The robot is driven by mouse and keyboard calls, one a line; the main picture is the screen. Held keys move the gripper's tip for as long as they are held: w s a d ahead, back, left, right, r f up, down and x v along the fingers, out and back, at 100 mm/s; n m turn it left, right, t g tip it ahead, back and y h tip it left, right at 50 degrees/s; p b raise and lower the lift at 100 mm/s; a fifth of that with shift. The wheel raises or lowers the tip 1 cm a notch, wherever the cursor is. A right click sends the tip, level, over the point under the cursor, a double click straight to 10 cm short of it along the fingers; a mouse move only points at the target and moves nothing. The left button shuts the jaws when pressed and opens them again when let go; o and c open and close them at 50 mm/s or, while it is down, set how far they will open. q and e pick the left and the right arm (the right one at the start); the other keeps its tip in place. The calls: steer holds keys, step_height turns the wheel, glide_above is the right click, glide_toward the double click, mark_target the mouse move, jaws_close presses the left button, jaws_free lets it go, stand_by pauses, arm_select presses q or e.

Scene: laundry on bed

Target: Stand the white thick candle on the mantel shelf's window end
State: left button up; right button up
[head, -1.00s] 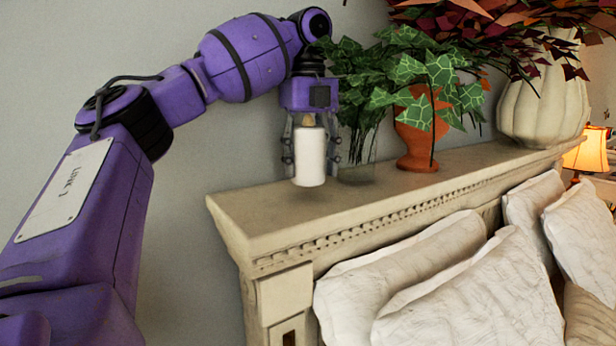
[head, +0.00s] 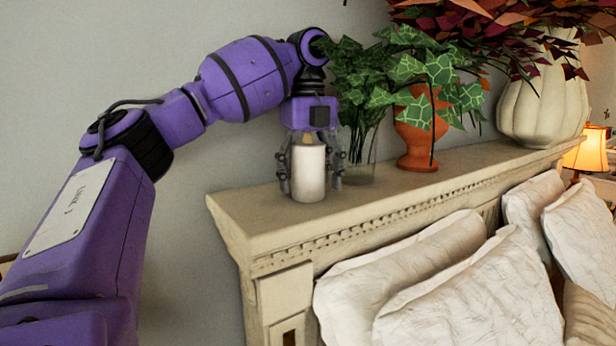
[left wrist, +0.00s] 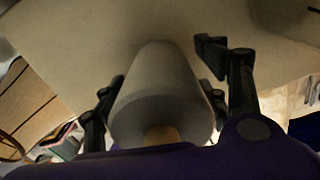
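The white thick candle (head: 308,174) stands upright on the near left end of the mantel shelf (head: 265,215), its base appearing to rest on the top. My left gripper (head: 310,182) points straight down over it, with one finger on each side. The fingers are spread, with a small gap to the candle in the head view. In the left wrist view the candle (left wrist: 163,95) sits between the dark fingers, its tan top closest to the camera. My right gripper is not in view.
A glass vase (head: 361,155) with ivy stands close to the right finger. Behind it are a terracotta pot (head: 418,145) and a large cream vase (head: 542,100) with dark red leaves. White pillows (head: 400,265) lie below the shelf. The shelf's left corner is clear.

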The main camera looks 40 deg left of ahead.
arm_select(q)
steer(key=shift+r, duration=0.1)
steer(key=shift+r, duration=6.1)
